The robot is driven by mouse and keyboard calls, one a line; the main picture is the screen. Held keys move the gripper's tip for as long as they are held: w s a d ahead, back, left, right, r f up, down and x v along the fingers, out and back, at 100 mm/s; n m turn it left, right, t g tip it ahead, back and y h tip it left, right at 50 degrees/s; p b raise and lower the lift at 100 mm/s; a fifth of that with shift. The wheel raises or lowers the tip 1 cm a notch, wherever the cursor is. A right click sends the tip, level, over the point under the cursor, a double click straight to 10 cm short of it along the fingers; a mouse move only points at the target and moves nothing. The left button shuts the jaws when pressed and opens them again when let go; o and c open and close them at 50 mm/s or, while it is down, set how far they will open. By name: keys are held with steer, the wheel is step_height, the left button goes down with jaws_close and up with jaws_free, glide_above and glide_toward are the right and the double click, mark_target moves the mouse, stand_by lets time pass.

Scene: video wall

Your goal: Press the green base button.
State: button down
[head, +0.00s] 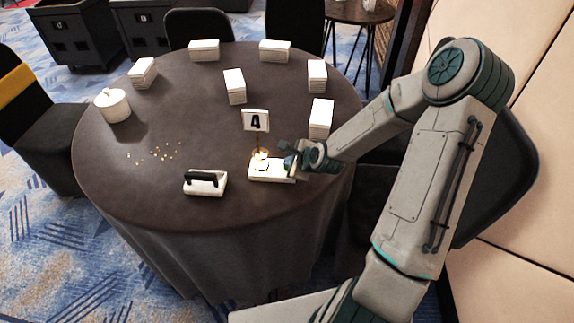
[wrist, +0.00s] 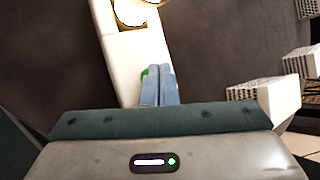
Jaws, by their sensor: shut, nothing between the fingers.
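The white base (head: 265,174) lies on the round table, with a glowing lamp (head: 261,155) on it. The base also shows in the wrist view (wrist: 124,50), with the bright lamp (wrist: 130,10) at the top edge. A sliver of the green base button (wrist: 144,74) shows at the left side of my fingertips; the rest is hidden behind them. My gripper (head: 292,163) is at the right end of the base. In the wrist view its fingers (wrist: 158,72) are together and empty, over the button end of the base. I cannot tell whether they touch the button.
A sign with a 4 (head: 256,121) stands just behind the base. A white block with a black handle (head: 206,183) lies to its left. Small crumbs (head: 155,154), a white lidded pot (head: 112,105) and several white boxes (head: 321,117) are on the table (head: 190,125).

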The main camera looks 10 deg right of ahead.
steer(key=shift+r+p, duration=0.3)
steer(key=shift+r, duration=0.05)
step_height(320, 180, up, 6)
steer(key=p, duration=0.5)
stand_by(0.5)
